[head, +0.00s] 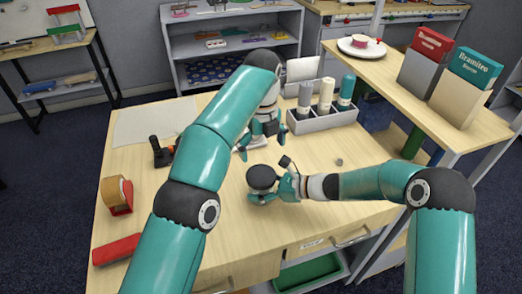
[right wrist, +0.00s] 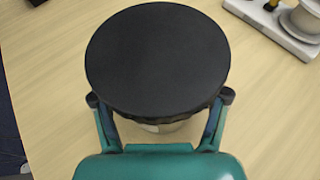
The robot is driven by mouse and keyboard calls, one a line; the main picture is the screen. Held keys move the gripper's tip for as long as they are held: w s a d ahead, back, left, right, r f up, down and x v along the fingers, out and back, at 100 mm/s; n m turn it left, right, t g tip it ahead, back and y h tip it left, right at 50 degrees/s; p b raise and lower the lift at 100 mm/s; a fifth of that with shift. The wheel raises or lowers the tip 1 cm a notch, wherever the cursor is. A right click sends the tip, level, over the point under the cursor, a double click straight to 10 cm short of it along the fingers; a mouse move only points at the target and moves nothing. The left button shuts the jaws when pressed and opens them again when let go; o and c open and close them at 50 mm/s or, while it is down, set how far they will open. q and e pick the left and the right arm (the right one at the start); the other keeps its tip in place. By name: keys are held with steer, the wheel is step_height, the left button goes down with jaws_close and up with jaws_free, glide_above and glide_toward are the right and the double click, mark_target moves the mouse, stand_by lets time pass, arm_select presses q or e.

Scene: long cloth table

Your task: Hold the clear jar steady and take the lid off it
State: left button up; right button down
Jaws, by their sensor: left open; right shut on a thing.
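The clear jar stands upright near the middle of the wooden table. Its wide black lid (head: 261,177) is on top, and a little of the clear jar body (head: 262,199) shows below. The lid (right wrist: 157,58) fills the upper middle of the right wrist view and hides most of the jar. My right gripper (head: 276,188) is shut on the jar from the right, with its fingers on either side just under the lid's edge. My left gripper (head: 264,130) is open and empty, above the table and behind the jar, apart from the lid.
A grey tray (head: 322,123) with several bottles stands at the back right. A tape dispenser (head: 117,194), a red box (head: 117,249) and a black-handled tool (head: 159,152) lie on the left. A small grey piece (head: 339,162) lies to the right. The table front is clear.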

mark_target(262, 175)
arm_select(q)
steer(key=shift+s+a+f+m, duration=0.1)
steer(key=shift+s+m, duration=0.1)
steer(key=shift+m, duration=0.3)
steer(key=shift+s+a+m, duration=0.1)
steer(key=shift+s+m, duration=0.05)
steer(key=shift+m, duration=0.35)
steer(key=shift+s+f+g, duration=0.1)
steer(key=shift+f+g, duration=0.1)
steer(key=shift+g, duration=0.1)
steer(key=shift+f, duration=3.8)
steer(key=c, duration=1.1)
steer(key=shift+o, duration=0.2)
steer(key=n, duration=0.9)
steer(key=shift+n, duration=0.3)
steer(key=n, duration=1)
